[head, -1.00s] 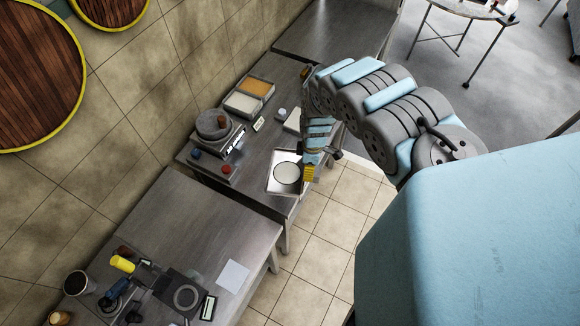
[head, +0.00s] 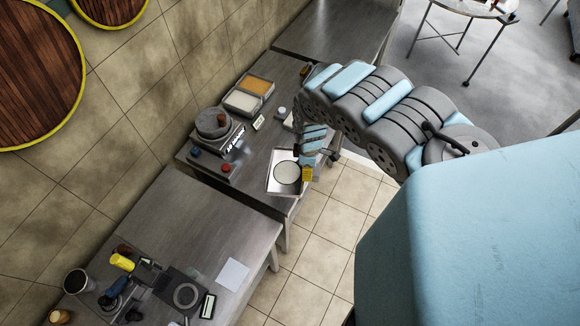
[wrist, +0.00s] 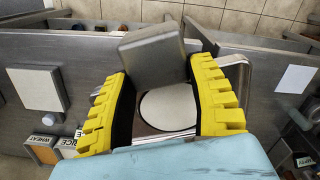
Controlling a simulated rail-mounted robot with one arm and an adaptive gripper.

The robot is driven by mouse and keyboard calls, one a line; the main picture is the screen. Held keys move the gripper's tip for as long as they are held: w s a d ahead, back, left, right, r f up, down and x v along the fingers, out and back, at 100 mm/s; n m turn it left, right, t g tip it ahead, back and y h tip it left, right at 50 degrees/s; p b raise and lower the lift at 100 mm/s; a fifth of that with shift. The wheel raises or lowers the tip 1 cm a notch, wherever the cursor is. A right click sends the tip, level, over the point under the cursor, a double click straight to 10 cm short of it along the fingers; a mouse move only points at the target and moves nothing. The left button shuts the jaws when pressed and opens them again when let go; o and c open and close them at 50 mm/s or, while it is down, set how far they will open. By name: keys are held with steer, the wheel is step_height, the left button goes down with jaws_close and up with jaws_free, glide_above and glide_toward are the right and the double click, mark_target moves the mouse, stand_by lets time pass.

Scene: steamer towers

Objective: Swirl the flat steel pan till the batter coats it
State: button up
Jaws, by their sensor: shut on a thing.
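The flat steel pan (head: 283,191) is at the front edge of the far steel table in the head view. A pale round patch of batter (head: 287,173) lies in its middle, with bare steel around it. The pan also shows in the wrist view (wrist: 236,64), with the batter (wrist: 167,106) partly framed by my fingers. My gripper (head: 307,174) is at the pan's right side. In the wrist view its yellow fingers (wrist: 160,68) are shut on a grey block (wrist: 152,50) that looks like the pan's handle. How the block joins the pan is hidden.
A burner unit with a round grey stone piece (head: 213,124) and a two-part container (head: 249,94) stand toward the wall. The nearer table (head: 200,220) has a bare middle, a white sheet (head: 233,274) and several tools at its near end.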

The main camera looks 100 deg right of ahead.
steer(key=shift+w+d+r+g, duration=0.15)
steer(key=shift+w+r+g, duration=0.05)
steer(key=shift+g, duration=0.1)
steer(key=shift+d+b, duration=0.1)
steer(key=shift+b, duration=0.35)
steer(key=shift+w+r+g+y+b, duration=0.2)
steer(key=shift+r+g+y+b, duration=0.1)
steer(key=shift+g+b, duration=0.3)
steer(key=shift+w, duration=0.1)
steer(key=shift+w+r+g+b, duration=0.1)
steer(key=shift+r+g+b, duration=0.3)
steer(key=shift+g+b, duration=0.1)
steer(key=shift+s+f+t+p, duration=0.25)
steer(key=shift+t+p, duration=0.35)
steer(key=shift+p, duration=1.1)
steer(key=shift+s+a+f+t, duration=0.2)
steer(key=shift+s+f+t, duration=0.2)
steer(key=shift+f+t, duration=0.1)
steer(key=shift+s+f+t+h, duration=0.1)
steer(key=shift+f+t+h, duration=0.25)
steer(key=shift+t, duration=0.25)
